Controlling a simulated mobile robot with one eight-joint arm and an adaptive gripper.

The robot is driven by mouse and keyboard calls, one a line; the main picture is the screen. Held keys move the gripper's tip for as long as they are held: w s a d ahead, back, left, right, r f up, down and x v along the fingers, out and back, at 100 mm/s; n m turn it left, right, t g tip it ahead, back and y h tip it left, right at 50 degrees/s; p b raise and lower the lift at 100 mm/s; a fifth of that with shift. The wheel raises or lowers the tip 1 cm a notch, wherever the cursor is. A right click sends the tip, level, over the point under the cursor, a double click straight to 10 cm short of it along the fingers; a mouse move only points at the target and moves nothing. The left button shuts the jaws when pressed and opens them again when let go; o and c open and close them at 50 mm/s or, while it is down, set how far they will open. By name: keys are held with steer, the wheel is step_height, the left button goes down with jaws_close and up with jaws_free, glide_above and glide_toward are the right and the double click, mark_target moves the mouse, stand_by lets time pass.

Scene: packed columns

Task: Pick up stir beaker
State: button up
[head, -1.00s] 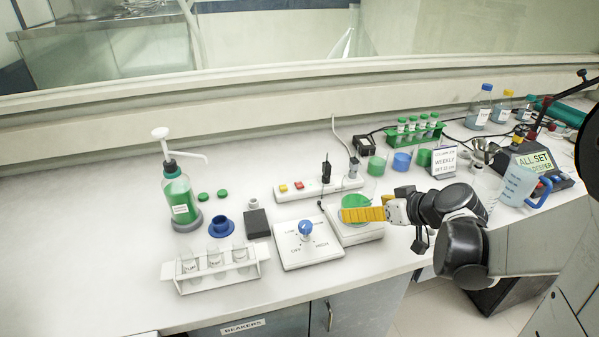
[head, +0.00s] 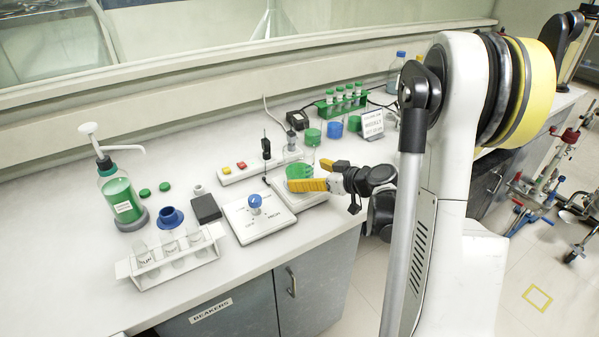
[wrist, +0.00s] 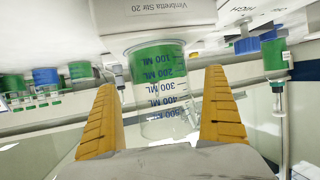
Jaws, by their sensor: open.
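The stir beaker (head: 299,171) is a clear beaker with green liquid. It stands upright on a white stirrer (head: 291,196). In the wrist view, which is upside down, the beaker (wrist: 160,88) shows blue volume marks and sits between my yellow fingers, with a gap on each side. My gripper (head: 305,174) is open around the beaker and reaches in from the right. In the head view, the near finger hides part of the beaker's front.
A stirrer with a blue knob (head: 254,206) stands just left. A power strip (head: 260,165) and a black upright rod (head: 266,150) are behind. Green and blue containers (head: 335,131) stand behind to the right. A test tube rack (head: 170,262) is at front left.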

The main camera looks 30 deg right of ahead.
steer(key=b+x, duration=0.1)
steer(key=x, duration=0.2)
steer(key=shift+w+f, duration=0.1)
steer(key=shift+w, duration=0.3)
steer(key=shift+s, duration=0.1)
steer(key=c, duration=1.4)
steer(key=shift+c, duration=0.2)
